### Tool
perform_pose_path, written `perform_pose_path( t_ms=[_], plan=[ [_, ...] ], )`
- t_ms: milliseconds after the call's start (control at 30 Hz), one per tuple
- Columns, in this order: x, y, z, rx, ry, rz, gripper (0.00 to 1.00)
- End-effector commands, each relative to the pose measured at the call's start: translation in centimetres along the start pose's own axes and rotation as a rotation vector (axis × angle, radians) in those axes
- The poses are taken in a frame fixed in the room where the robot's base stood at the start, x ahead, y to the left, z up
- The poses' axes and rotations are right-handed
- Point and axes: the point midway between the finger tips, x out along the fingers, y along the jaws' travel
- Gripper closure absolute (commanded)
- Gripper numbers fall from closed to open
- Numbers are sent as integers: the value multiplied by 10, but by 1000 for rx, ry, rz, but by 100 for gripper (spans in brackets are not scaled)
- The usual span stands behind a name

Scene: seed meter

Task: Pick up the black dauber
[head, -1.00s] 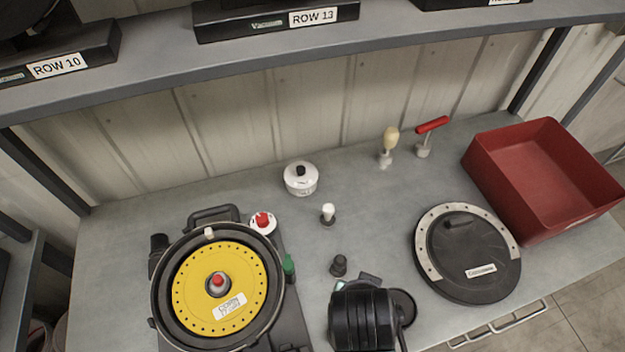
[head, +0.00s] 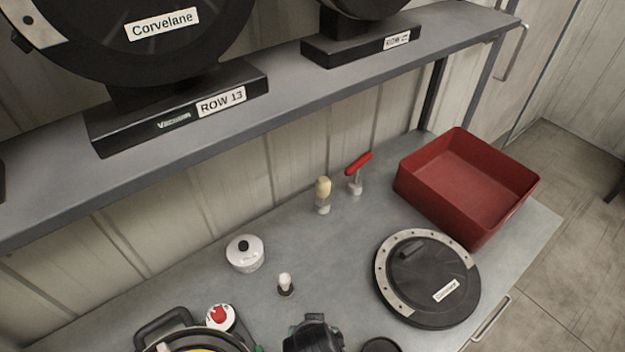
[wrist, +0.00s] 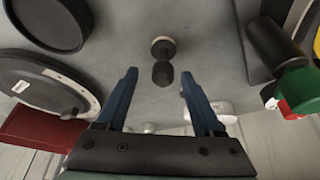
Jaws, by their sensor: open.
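The black dauber (wrist: 162,70) shows in the wrist view, a small dark knobbed piece with a pale ring at one end, standing on the grey bench. My gripper (wrist: 157,76) is open, with one blue finger on each side of the dauber's line. The dauber lies just beyond the fingertips, roughly centred between them, and the fingers do not visibly touch it.
A black round lid (head: 428,278) and red bin (head: 468,187) are right. A green piece (wrist: 298,90) is right in the wrist view. A shelf (head: 290,95) overhangs the back.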

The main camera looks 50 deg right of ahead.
Motion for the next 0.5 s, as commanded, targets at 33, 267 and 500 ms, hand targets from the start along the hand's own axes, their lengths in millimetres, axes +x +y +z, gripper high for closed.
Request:
perform_pose_path(
  t_ms=[33, 267, 500],
  plan=[
    [3, 0, 0, 1, -1, 1, 32],
    [28, -3, -1, 1, -2, 1, 32],
    [49, -3, 0, 1, 1, 0, 32]
  ],
)
